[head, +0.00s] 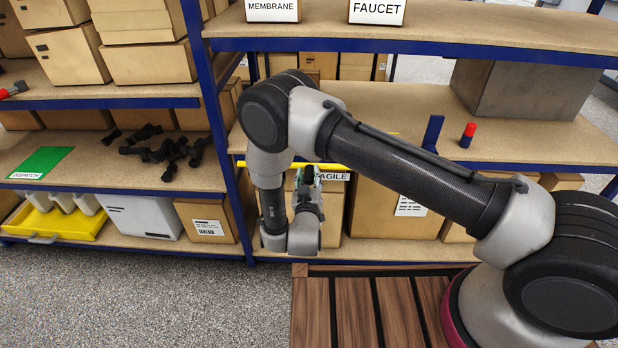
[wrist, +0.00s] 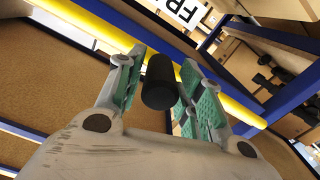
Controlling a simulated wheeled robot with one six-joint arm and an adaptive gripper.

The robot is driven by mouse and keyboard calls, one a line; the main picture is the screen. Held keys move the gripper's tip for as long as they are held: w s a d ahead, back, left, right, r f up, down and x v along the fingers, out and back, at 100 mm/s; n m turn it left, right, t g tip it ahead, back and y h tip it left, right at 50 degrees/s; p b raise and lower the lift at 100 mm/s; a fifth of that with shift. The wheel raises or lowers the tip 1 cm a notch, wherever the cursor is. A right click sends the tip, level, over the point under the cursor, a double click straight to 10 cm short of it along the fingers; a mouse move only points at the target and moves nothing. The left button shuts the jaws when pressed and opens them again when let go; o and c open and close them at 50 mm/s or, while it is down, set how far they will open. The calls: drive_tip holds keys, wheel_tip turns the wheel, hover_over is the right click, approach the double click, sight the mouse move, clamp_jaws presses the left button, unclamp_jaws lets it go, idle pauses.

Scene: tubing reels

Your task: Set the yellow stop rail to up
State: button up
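The yellow stop rail (head: 333,167) runs along the front edge of the middle shelf, partly hidden behind my arm in the head view. In the wrist view the yellow rail (wrist: 240,112) crosses diagonally behind my fingers. A black cylindrical grip (wrist: 160,82) stands out toward me between the finger pads. My gripper (head: 307,180) is at the rail's front; in the wrist view my gripper (wrist: 156,88) has its fingers apart on both sides of the black grip. A gap shows on the left of the grip; contact on the right cannot be told.
A carton (head: 375,210) and others stand on the bottom shelf behind my arm. A red-and-blue item (head: 468,135), a blue upright plate (head: 432,132) and a grey box (head: 520,90) are on the shelf above. Blue shelf posts flank the bay. The floor at left is clear.

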clamp_jaws()
wheel_tip(320, 180, up, 8)
drive_tip(key=shift+r, duration=0.25)
drive_tip(key=o, duration=0.5)
unclamp_jaws()
drive_tip(key=s, duration=0.7)
drive_tip(key=shift+s+a, duration=0.15)
drive_tip(key=shift+s, duration=0.1)
